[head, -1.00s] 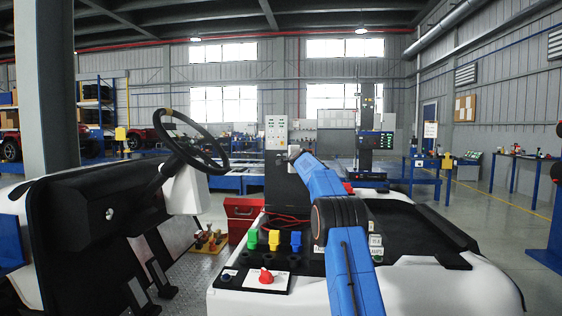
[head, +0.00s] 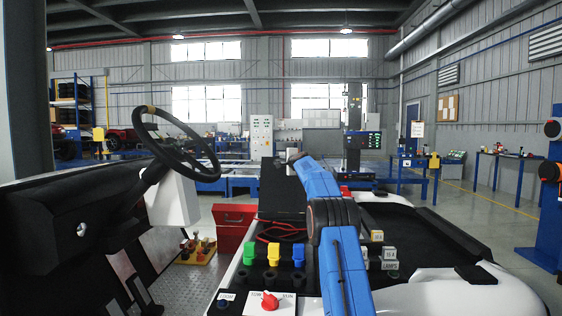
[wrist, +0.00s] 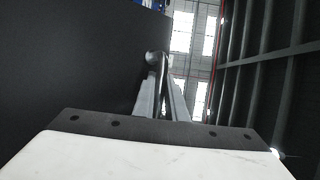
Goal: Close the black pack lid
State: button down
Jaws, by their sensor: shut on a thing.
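The black pack lid (head: 280,187) appears as a dark upright panel behind the front console in the head view, partly covered by my arm. In the wrist view a large dark flat surface, likely the same lid (wrist: 75,60), fills the left. My gripper (wrist: 158,75) is shut at the lid's edge on a small rounded grey part (wrist: 154,58), which looks like its handle. In the head view the gripper is too small and dark to make out at the far end of my blue arm.
A steering wheel (head: 176,145) stands at the left. The console has green, yellow and blue connectors (head: 273,254) and a red knob (head: 270,300). A red toolbox (head: 233,228) sits on the floor. A black open tray (head: 420,238) lies right of my arm.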

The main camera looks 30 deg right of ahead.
jog(key=shift+f, duration=0.1)
jog(key=c, duration=2.1)
grip_release()
jog(key=shift+s, duration=0.15)
jog(key=shift+s+a, duration=0.15)
jog(key=shift+s, duration=0.45)
jog(key=f+v, duration=0.1)
jog(key=v, duration=1.4)
jog(key=shift+s+r, duration=0.4)
jog(key=shift+r, duration=0.1)
jog(key=shift+a, duration=0.1)
